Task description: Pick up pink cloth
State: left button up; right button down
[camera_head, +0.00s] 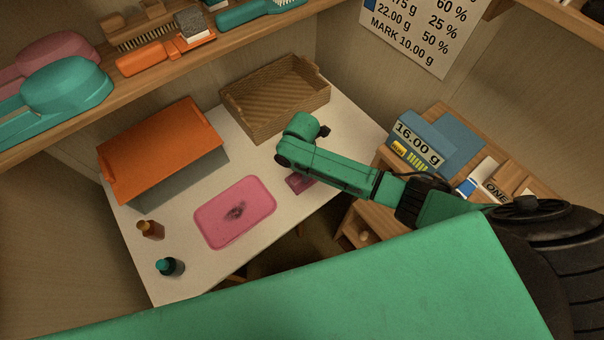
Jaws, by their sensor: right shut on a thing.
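The small, dark pink cloth (300,185) shows at the lower edge of my green right arm, over the right part of the white desk (285,210). My right gripper (303,177) is shut on it; the forearm hides most of the jaws and part of the cloth. I cannot tell whether the cloth touches the desk. A larger flat pink tray or mat (205,225) with a dark stain lies on the desk to the left of the gripper. My left gripper is not in view.
An orange-topped box (160,145) and a wicker basket (285,95) stand at the back of the desk. Two small bottles, amber (150,230) and dark with a teal cap (170,267), stand front left.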

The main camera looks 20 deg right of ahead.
notch_tip(320, 180, up, 20)
jog(key=shift+p, duration=0.35)
